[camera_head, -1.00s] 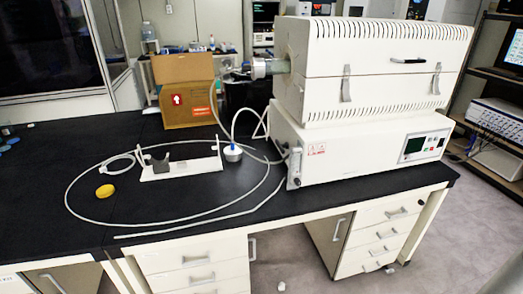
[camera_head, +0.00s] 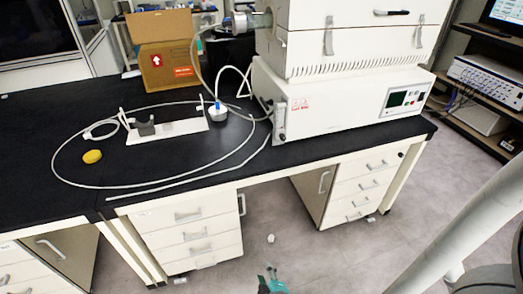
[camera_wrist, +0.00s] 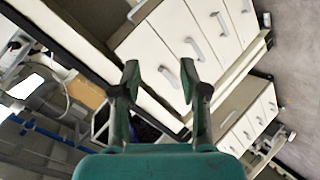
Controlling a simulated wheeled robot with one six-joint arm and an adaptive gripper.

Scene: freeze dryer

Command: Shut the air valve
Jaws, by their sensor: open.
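The white bench-top machine (camera_head: 345,105) stands at the right of the black bench. A narrow upright fitting (camera_head: 281,121) with a small dark part at its foot is on its front left corner; I cannot tell whether this is the air valve or how it is set. A round silver and white piece with a blue top (camera_head: 218,114) stands on the bench left of the machine, with a hose rising from it. My teal gripper (camera_head: 271,284) shows at the bottom of the head view, low in front of the bench. In the wrist view my gripper (camera_wrist: 159,80) is open and empty, with drawers beyond it.
A long pale hose (camera_head: 150,186) loops over the bench around a white stand (camera_head: 168,131) and a yellow object (camera_head: 92,156). A cardboard box (camera_head: 163,55) stands behind. White drawers (camera_head: 190,232) are under the bench. The floor in front is mostly clear.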

